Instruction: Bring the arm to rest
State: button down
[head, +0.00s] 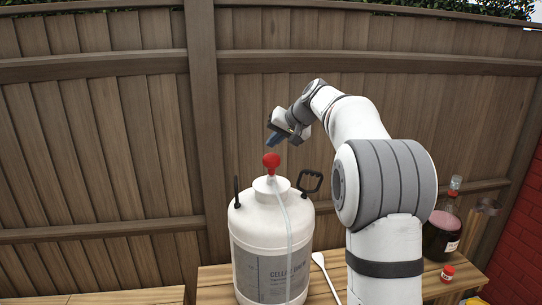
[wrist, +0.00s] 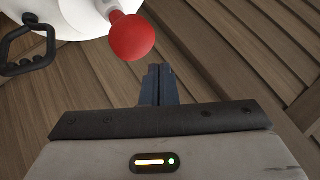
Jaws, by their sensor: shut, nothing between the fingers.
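My gripper (head: 273,140) is up in the air just above the red ball-shaped knob on top of a white keg. In the wrist view its blue-grey fingers (wrist: 158,82) are together, with nothing between them. The red knob (head: 271,160) shows close ahead of the fingers in the wrist view (wrist: 132,37), with a gap between them. My white and grey arm reaches up from the right side and bends over to the left.
A wooden fence (head: 100,150) closes the back.

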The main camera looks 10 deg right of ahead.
aim_at(276, 158)
notch_tip(276, 158, down, 5)
jog(key=b, duration=0.3)
jog(key=shift+r, duration=0.2)
jog(key=shift+s+f, duration=0.1)
jog(key=shift+f, duration=0.2)
jog(key=shift+s+f, duration=0.1)
jog(key=shift+f, duration=0.1)
dwell(1.2)
jog(key=shift+f+b, duration=0.15)
jog(key=shift+b, duration=0.25)
jog(key=shift+f+b, duration=0.4)
jog(key=shift+f, duration=0.05)
jog(key=shift+w+r+p, duration=0.15)
jog(key=shift+r+p, duration=0.6)
jog(key=shift+r, duration=0.3)
jog(key=shift+w+r+p, duration=0.2)
jog(key=shift+r+p, duration=0.6)
jog(key=shift+r, duration=0.2)
jog(key=shift+w+r+p, duration=0.15)
jog(key=shift+r+p, duration=0.6)
jog(key=shift+r, duration=0.4)
